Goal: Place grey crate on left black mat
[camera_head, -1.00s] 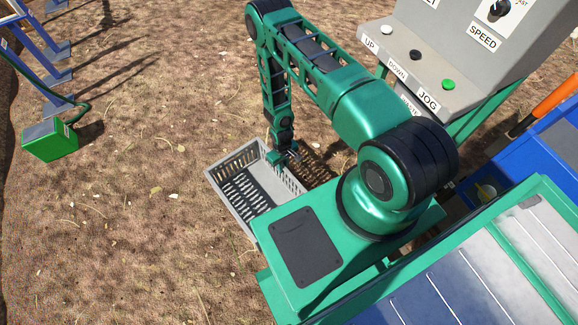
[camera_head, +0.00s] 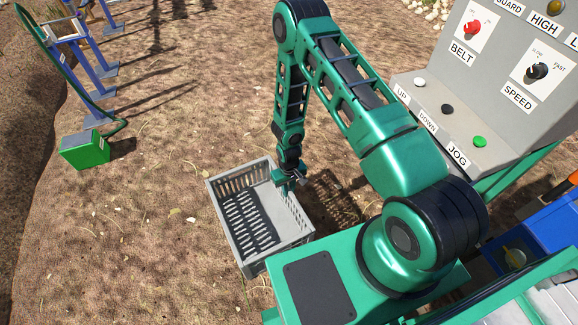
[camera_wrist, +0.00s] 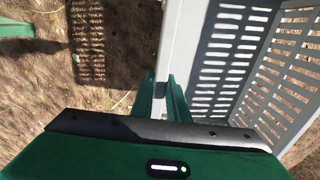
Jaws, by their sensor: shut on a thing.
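The grey crate (camera_head: 240,177) is an open slatted box, empty inside, in the middle of the head view. My gripper (camera_head: 288,184) is shut on the crate's right rim. In the wrist view the green fingers of my gripper (camera_wrist: 163,100) straddle the pale rim, and the slatted inside of the crate (camera_wrist: 232,50) shows to the right. The crate's shadow lies on the ground to its right, and the crate appears held above the dirt. No black mat shows in either view.
A grey control panel (camera_head: 425,100) with buttons and knobs stands at the right. A green box (camera_head: 85,150) with a hose lies on the ground at the left, near blue metal legs (camera_head: 92,60). Bare dirt between the box and the crate is clear.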

